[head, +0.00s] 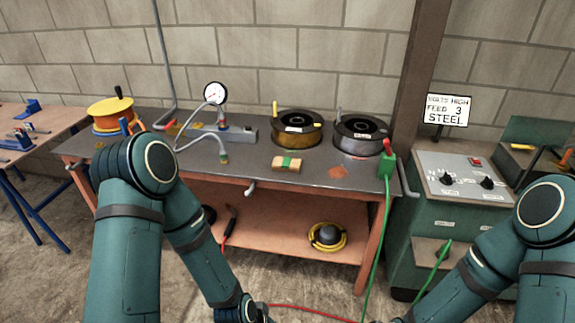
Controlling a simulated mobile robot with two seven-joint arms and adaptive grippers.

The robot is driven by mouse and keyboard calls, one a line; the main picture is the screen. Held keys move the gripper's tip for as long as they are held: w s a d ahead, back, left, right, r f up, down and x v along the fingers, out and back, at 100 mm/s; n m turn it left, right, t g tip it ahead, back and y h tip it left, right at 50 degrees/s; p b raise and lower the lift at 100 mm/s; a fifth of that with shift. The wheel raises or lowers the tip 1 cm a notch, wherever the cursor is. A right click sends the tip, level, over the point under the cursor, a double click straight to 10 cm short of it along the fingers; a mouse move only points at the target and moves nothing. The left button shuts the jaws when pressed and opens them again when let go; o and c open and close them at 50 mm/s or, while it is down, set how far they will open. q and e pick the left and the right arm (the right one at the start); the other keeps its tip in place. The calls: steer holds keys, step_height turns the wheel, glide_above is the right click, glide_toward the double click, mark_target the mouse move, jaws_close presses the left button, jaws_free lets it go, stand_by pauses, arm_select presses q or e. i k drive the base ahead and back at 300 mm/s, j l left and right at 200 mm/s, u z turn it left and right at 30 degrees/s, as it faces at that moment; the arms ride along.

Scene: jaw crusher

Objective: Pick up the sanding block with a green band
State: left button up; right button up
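The sanding block (279,161) is a small tan block with a green band around its middle. It lies on the dark top of the workbench (240,176), near the front edge and right of centre, with clear surface around it. My two arms reach down in the foreground at the left and right, well apart from the block. Both arms run out at the bottom edge of the head view, so neither gripper shows.
Two wire spools, brown (296,130) and grey (360,135), stand behind the block. A pressure gauge (214,93) with a hose is to its left, and a yellow spool (110,110) farther left. A green clamp (386,165) and a green machine (460,175) are at right.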

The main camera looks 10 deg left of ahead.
mark_target(282, 164)
steer(key=i+j+z, duration=0.45)
steer(key=j, duration=0.2)
steer(key=i+j+z, duration=0.25)
steer(key=j, duration=0.15)
